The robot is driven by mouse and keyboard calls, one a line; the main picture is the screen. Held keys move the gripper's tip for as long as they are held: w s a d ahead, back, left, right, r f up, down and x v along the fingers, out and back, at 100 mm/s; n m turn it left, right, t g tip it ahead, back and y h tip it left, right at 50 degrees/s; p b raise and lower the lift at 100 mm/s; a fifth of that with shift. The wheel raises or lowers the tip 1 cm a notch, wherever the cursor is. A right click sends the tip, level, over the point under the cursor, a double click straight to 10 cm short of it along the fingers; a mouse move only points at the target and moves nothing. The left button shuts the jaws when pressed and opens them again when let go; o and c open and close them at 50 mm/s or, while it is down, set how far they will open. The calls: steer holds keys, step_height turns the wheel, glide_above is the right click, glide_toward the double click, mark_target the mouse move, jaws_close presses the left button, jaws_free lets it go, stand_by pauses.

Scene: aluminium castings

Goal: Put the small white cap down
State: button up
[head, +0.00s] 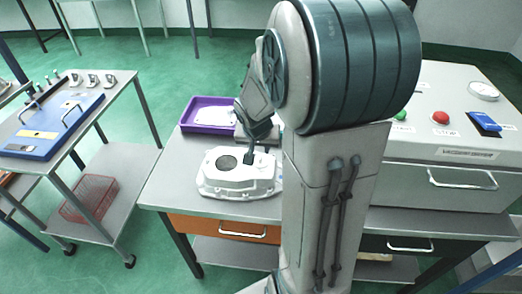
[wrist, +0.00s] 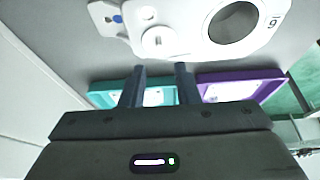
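The white casting (head: 235,180) lies on the grey table and has a large round dark opening. It also shows at the top of the wrist view (wrist: 200,44). The small white cap (wrist: 157,41) looks like the round slotted disc seated on the casting, beside that opening. My gripper (wrist: 159,72) has its two fingers apart, with nothing visible between them. The fingertips point toward the cap and look clear of it. In the head view my gripper (head: 248,157) is over the right part of the casting and hides the cap.
A purple tray (head: 190,126) stands behind the casting; a teal tray (wrist: 100,99) lies beside it in the wrist view. A grey control box (head: 440,186) with a red button (head: 440,117) is at right. A cart with a blue panel (head: 40,147) stands left.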

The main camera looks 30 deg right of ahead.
steer(key=s+a+r+n+y, duration=0.1)
steer(key=s+a+r+n, duration=0.2)
steer(key=s+a, duration=0.3)
steer(key=s+a+r+n+y, duration=0.1)
steer(key=s+a+r+n, duration=0.2)
steer(key=s+a+r, duration=0.3)
steer(key=s, duration=0.4)
steer(key=shift+s+n+g+y, duration=0.3)
steer(key=shift+s+n+g, duration=0.05)
steer(key=shift+n+g, duration=0.05)
steer(key=shift+w+r, duration=0.1)
